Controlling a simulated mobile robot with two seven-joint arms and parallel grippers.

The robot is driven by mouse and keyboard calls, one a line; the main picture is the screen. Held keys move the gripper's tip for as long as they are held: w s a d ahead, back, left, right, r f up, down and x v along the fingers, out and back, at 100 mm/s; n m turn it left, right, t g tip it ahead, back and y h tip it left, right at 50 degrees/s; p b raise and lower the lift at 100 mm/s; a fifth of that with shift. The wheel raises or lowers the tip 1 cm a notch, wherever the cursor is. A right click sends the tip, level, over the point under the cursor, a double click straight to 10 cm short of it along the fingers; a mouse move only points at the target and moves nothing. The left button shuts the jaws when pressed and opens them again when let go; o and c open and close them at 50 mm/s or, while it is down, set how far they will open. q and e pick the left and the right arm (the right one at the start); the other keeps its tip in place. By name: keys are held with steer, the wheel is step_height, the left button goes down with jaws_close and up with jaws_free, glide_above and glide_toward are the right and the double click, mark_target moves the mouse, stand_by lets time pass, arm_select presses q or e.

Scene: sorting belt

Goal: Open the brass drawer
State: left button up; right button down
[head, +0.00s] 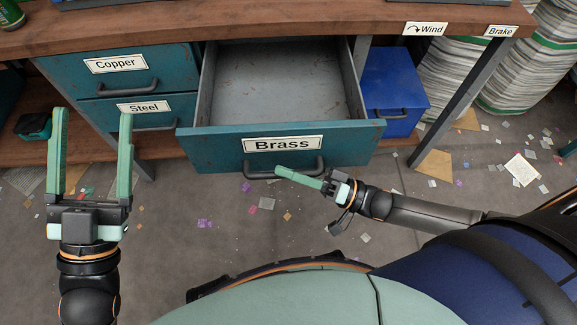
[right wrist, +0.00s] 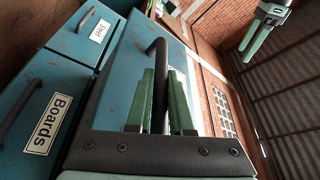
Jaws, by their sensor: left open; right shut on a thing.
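The brass drawer (head: 225,151) is teal with a white "Brass" label and stands pulled far out of the bench in the head view. Its grey inside (head: 280,85) shows and looks empty apart from small specks. My right gripper (head: 285,172) is shut on the drawer's dark bar handle (head: 318,166). In the right wrist view the green fingers (right wrist: 165,100) stand on both sides of the handle (right wrist: 158,70). My left gripper (head: 92,125) is open and empty, at the left in front of the steel drawer (head: 150,108). It also shows in the right wrist view (right wrist: 258,35).
The copper drawer (head: 125,75) and the steel drawer are shut, left of the brass drawer. A blue box (head: 395,85) with a handle is on the right, beside a bench leg (head: 465,90). Striped stacks (head: 525,75) stand further right. Scraps litter the floor.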

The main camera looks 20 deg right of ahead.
steer(key=c, duration=0.8)
jaws_free()
arm_select(q)
steer(key=shift+s+d, duration=0.1)
steer(key=shift+d, duration=0.05)
arm_select(e)
steer(key=shift+s+d, duration=0.1)
